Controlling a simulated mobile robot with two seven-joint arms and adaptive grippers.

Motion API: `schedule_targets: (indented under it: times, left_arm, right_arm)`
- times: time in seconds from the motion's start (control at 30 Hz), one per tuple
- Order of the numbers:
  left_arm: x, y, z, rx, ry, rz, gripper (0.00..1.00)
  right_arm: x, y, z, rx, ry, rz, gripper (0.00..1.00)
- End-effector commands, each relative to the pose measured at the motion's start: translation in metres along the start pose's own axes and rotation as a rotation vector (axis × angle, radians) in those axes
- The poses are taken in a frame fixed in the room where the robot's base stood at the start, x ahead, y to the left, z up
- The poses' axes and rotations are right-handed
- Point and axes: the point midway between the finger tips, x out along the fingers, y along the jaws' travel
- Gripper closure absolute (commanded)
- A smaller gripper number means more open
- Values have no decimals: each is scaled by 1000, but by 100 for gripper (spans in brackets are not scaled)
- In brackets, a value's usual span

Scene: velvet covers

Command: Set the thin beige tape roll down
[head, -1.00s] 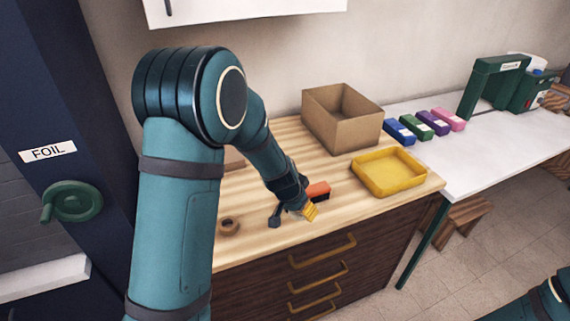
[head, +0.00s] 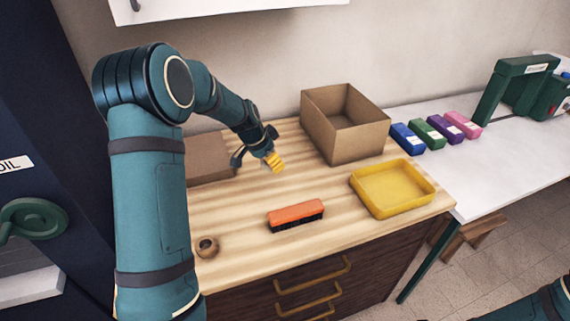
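A small brown-beige tape roll (head: 207,247) lies flat on the wooden worktop (head: 240,215), near its front left. No other tape roll can be made out. My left gripper (head: 273,161) is over the back middle of the worktop, behind the orange brush and well apart from that roll. Its yellow fingertips point down and to the right. A small pale patch shows beside them, too small to identify. I cannot tell whether the fingers are open or shut on something. My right gripper is out of view.
An orange brush (head: 296,215) with dark bristles lies mid-worktop. A yellow tray (head: 426,197) and an open cardboard box (head: 330,137) stand to the right. A brown box (head: 207,158) is at back left. Several coloured boxes (head: 408,137) line the white table (head: 490,150).

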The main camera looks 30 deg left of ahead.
Motion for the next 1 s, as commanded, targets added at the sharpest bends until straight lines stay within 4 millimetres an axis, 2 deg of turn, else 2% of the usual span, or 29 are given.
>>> schedule_targets:
  times: [0.13, 0.43, 0.67, 0.87, 1.0]
  left_arm:
    - [6, 0, 3, -1, -2, 1, 70]
    - [52, 1, 22, -1, -2, 2, 70]
    - [67, 0, 28, -1, -1, 1, 70]
    - [91, 1, 38, -1, -1, 2, 70]
    - [93, 0, 38, 0, 1, 0, 70]
  right_arm:
    - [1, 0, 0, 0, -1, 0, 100]
    - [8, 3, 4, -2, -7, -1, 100]
    - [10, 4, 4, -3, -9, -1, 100]
    - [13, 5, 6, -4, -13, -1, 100]
    - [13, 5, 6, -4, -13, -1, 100]
